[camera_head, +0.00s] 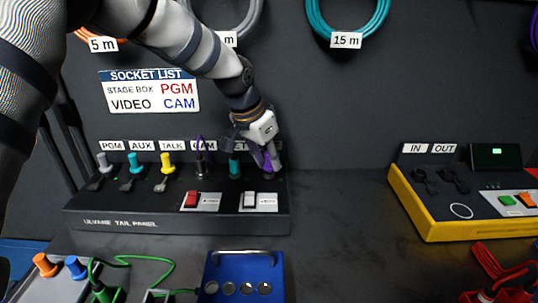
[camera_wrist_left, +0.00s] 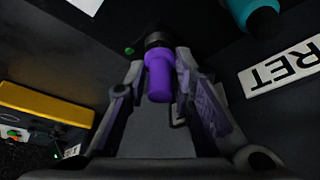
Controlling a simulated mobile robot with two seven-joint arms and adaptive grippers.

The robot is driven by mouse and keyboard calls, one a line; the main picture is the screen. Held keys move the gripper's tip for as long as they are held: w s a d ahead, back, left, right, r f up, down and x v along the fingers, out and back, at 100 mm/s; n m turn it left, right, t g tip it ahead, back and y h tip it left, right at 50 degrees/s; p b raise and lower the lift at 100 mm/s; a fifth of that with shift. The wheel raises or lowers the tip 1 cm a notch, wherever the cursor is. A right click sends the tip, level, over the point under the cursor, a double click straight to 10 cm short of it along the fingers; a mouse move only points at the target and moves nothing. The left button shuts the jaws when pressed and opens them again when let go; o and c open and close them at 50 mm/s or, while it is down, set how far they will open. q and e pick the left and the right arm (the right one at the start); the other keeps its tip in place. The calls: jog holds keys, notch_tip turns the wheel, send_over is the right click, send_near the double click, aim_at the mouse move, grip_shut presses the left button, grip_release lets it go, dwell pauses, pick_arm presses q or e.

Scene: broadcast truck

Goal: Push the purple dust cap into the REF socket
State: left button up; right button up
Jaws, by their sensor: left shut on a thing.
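The purple dust cap (camera_head: 267,161) is between the fingers of my left gripper (camera_head: 266,163), at the right end of the tail panel (camera_head: 180,222). In the left wrist view the cap (camera_wrist_left: 160,77) sits between both fingers, and its far end meets a dark round socket collar (camera_wrist_left: 158,41). I cannot tell how deep it sits. The socket is beside the RET socket with its teal cap (camera_head: 235,164); its own label is mostly hidden by the gripper. My left gripper is shut on the cap. My right gripper is not in view.
Grey, teal and yellow plugs (camera_head: 167,162) fill sockets further left on the panel. A red switch (camera_head: 192,199) and a white switch (camera_head: 249,199) sit in front. A blue holder (camera_head: 243,262) stands nearer. A yellow-edged box (camera_head: 440,227) is right; the counter between is clear.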

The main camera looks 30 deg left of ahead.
pick_arm(q)
jog(key=shift+f, duration=0.35)
jog(key=o, duration=0.9)
jog(key=v, duration=1.2)
